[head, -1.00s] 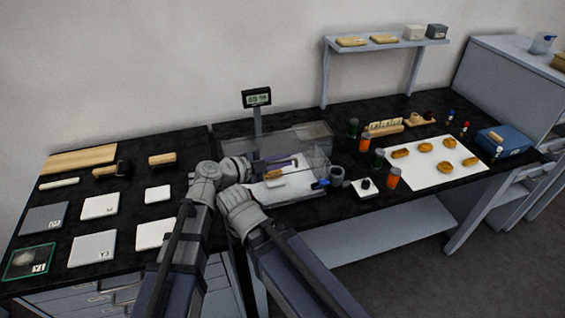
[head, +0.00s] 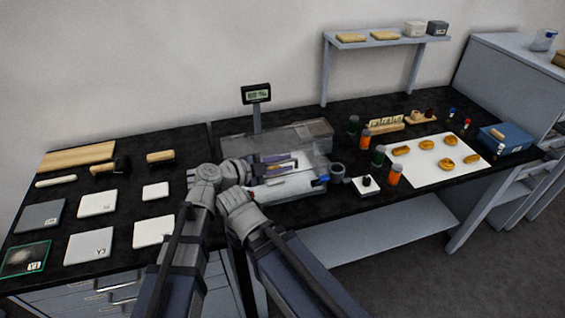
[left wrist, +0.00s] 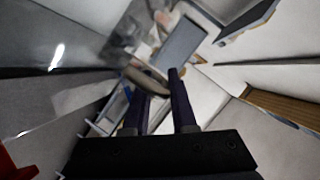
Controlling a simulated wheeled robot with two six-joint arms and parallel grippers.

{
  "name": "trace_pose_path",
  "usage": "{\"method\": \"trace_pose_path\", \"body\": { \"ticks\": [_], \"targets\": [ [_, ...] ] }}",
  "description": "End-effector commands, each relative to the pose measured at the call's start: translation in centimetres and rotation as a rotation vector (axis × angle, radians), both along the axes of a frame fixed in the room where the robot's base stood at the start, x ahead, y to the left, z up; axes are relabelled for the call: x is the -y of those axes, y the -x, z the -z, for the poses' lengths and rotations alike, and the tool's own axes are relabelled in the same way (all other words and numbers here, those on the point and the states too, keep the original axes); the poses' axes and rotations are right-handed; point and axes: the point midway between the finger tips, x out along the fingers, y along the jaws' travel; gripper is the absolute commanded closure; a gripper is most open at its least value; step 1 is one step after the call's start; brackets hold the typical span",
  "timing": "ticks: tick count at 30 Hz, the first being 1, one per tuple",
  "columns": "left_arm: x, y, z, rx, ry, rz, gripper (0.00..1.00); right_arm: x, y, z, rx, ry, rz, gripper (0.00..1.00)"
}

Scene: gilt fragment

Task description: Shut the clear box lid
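The clear box (head: 318,130) stands on the black bench around a weighing device. Its clear lid (head: 312,165) appears as a tilted see-through panel toward the box's front; its exact angle is hard to tell. My left gripper (head: 286,166) is at this panel, its purple fingers partly seen through or against it. In the left wrist view my left gripper (left wrist: 159,78) has two dark fingers with a gap between them. A blurred tan shape lies by the fingertips; I cannot tell whether they touch it.
The display (head: 256,94) rises on a pole behind the box. Labelled tiles (head: 90,246) and brushes lie left. A shelf (head: 385,41) hangs behind.

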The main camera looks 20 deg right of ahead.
Motion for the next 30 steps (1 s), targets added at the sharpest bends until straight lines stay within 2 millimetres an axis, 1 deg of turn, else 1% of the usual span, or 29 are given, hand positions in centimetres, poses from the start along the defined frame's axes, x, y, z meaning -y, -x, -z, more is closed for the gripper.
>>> {"method": "trace_pose_path", "body": {
  "ticks": [2,5,12,18,23,30],
  "targets": [
    [-0.1,0.0,0.0,0.001,-0.003,0.0,0.74,0.0,0.0,0.0,0.0,0.0,0.0,1.0],
    [-0.7,0.2,-0.3,0.001,-0.002,-0.002,0.74,0.0,0.0,-0.3,0.0,0.0,0.0,1.0],
    [-4.2,1.4,-1.4,0.001,-0.001,-0.003,0.74,0.0,0.0,-1.4,0.0,0.0,0.0,1.0],
    [-6.5,2.1,-2.0,0.0,-0.001,-0.002,0.74,0.0,0.0,-2.0,0.0,0.0,0.0,1.0],
    [-7.2,2.3,-2.1,0.001,0.0,0.0,0.74,0.0,0.0,-2.1,0.0,0.0,0.0,1.0],
    [-7.2,2.3,-2.1,0.001,0.0,0.0,0.74,0.0,0.0,-2.1,0.0,0.0,0.0,1.0]
  ]
}}
